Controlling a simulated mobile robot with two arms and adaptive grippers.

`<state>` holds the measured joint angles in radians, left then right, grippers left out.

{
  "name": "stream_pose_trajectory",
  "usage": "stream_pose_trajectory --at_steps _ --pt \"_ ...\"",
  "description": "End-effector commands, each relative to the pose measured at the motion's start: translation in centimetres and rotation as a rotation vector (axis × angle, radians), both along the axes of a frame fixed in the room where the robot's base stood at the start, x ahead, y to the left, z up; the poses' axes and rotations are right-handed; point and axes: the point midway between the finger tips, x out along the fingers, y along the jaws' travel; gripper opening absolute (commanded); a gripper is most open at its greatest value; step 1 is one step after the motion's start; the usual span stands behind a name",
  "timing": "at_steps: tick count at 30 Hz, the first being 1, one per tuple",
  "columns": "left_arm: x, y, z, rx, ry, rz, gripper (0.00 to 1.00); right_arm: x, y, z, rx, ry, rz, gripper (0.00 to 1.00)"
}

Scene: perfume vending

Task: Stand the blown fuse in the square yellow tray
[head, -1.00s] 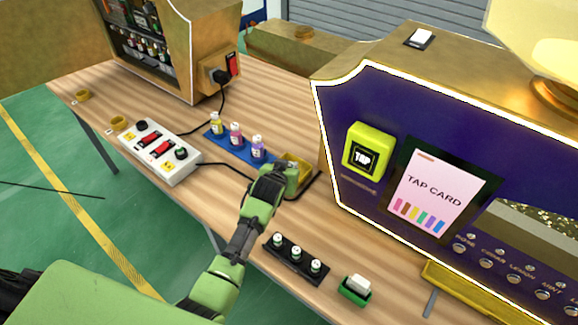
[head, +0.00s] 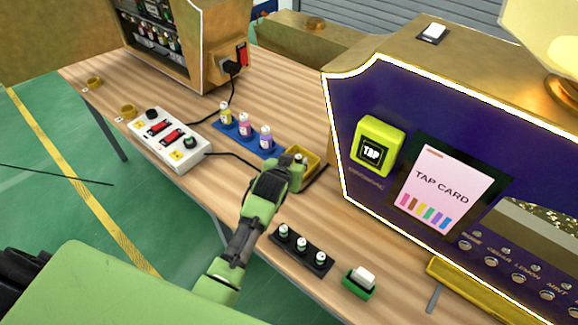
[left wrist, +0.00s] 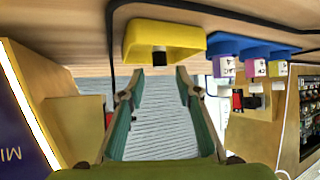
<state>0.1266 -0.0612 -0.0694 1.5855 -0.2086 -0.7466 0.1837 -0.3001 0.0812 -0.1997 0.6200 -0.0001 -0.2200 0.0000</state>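The yellow tray (head: 314,166) sits on the table beside the purple machine. It also shows upside down in the left wrist view (left wrist: 190,40). A short dark cylinder (left wrist: 158,57), seemingly the blown fuse, shows at the tray with its end past the rim; its lower part is hidden, so I cannot tell whether it touches the tray floor. My left gripper (head: 296,172) is at the tray's near left side. In the left wrist view its fingers (left wrist: 160,74) are apart, with nothing held between them; the dark cylinder lies beyond their tips. My right gripper is not in view.
A black rack (head: 301,252) with three small white-topped cylinders and a green holder (head: 359,285) with a white block stand nearer. A blue tray (head: 246,137) with three bottles and a white switch box (head: 168,143) stand left. The purple machine (head: 345,125) borders the tray's right.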

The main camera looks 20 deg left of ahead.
Motion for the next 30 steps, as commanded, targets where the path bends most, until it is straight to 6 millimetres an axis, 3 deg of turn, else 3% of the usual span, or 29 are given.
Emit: stream_pose_trajectory --at_steps 9,15,30 --pt "-4.5 -0.3 3.0 -0.001 0.0 0.0 0.31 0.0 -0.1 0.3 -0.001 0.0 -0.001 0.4" --pt "-6.3 -0.4 4.2 0.0 0.001 0.0 0.31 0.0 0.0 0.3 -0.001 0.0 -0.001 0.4" --pt "-6.9 -0.4 4.7 0.0 0.001 0.0 0.31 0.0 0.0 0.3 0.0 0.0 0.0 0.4"
